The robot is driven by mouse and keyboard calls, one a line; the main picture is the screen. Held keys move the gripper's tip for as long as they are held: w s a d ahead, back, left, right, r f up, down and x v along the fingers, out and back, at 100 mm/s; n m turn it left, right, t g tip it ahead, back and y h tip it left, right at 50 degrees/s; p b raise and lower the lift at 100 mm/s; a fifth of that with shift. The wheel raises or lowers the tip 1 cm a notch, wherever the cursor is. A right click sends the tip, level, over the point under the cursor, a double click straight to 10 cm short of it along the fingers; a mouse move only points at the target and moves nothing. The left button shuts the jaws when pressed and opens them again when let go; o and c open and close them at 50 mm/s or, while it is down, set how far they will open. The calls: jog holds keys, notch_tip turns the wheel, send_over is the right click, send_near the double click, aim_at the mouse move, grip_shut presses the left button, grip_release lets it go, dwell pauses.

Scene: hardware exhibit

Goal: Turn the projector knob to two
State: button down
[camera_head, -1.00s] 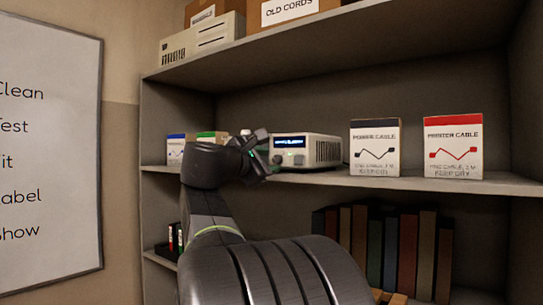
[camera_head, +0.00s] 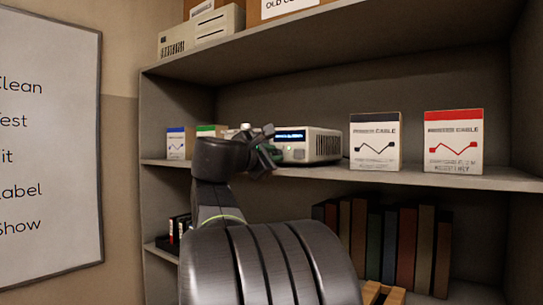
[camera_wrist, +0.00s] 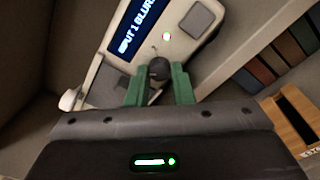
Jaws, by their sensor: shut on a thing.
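The projector (camera_head: 318,147) is a pale box with a lit blue display, standing on the middle shelf. In the wrist view its front (camera_wrist: 178,45) fills the upper middle, with the display (camera_wrist: 132,27) reading "INPUT 1 BLUR", partly cut off. The dark round knob (camera_wrist: 159,69) sits below a small green light. My gripper (camera_head: 270,152) is at the left part of the projector's front. In the wrist view its green fingers (camera_wrist: 159,88) are shut on the knob, one on each side. The knob's setting cannot be read.
Smaller boxes (camera_head: 176,143) stand to the left. Books (camera_head: 390,245) line the shelf below. The upper shelf (camera_head: 340,35) hangs above.

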jog(key=shift+f+m+b, duration=0.1)
jog(key=shift+m+b, duration=0.2)
jog(key=shift+b, duration=0.1)
jog(key=shift+w+a+m+h+b, duration=0.1)
jog(key=shift+m+h+b, duration=0.2)
jog(key=shift+m+b, duration=3.2)
jog(key=shift+m+h+b, duration=0.3)
jog(key=shift+m+b, duration=2.1)
jog(key=shift+m, duration=2.1)
jog(key=c, duration=1.3)
grip_release()
